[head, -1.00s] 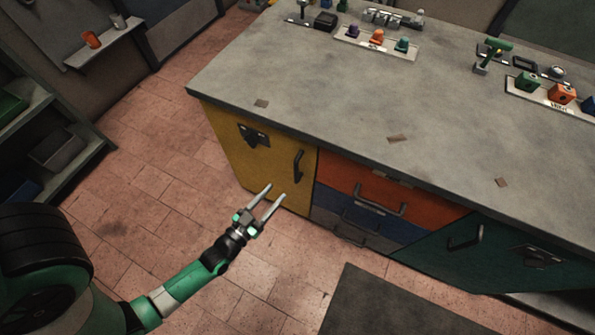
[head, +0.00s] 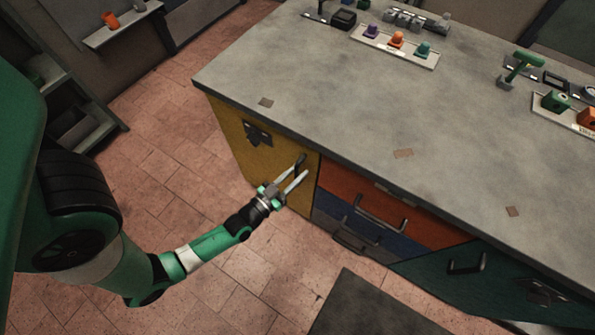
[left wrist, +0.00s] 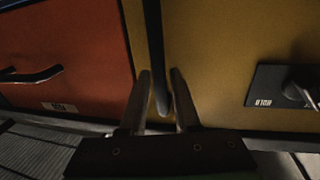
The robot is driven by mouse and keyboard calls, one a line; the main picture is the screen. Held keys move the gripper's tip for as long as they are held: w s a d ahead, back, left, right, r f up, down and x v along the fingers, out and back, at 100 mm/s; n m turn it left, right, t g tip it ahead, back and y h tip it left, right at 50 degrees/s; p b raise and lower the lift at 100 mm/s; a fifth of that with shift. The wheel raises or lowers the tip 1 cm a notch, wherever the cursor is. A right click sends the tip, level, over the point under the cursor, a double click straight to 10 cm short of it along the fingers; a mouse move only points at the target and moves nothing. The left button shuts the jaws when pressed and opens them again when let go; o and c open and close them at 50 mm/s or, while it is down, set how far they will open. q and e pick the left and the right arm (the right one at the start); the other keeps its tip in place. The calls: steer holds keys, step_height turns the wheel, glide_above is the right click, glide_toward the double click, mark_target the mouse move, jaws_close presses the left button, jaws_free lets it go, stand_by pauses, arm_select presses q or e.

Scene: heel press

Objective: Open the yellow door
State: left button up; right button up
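The yellow door (head: 238,138) is shut at the left end of the cabinet front. Its dark vertical handle (head: 300,163) is near the door's right edge. My left gripper (head: 298,172) is open at the handle, its two fingers pointing up at the door. In the left wrist view the handle (left wrist: 157,70) comes down between the two open fingertips (left wrist: 160,76), and I see no clear contact. A dark latch plate (head: 257,134) is on the door's upper left; it also shows in the left wrist view (left wrist: 285,87). My right gripper is not in view.
Right of the door are an orange drawer (head: 350,190), a blue drawer (head: 372,228) and a green door (head: 480,280), with protruding handles. The grey worktop (head: 330,100) overhangs above and carries trays of coloured blocks. The tiled floor (head: 190,225) left of the cabinet is clear.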

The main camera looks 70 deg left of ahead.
arm_select(q)
jaws_close()
stand_by(1.1)
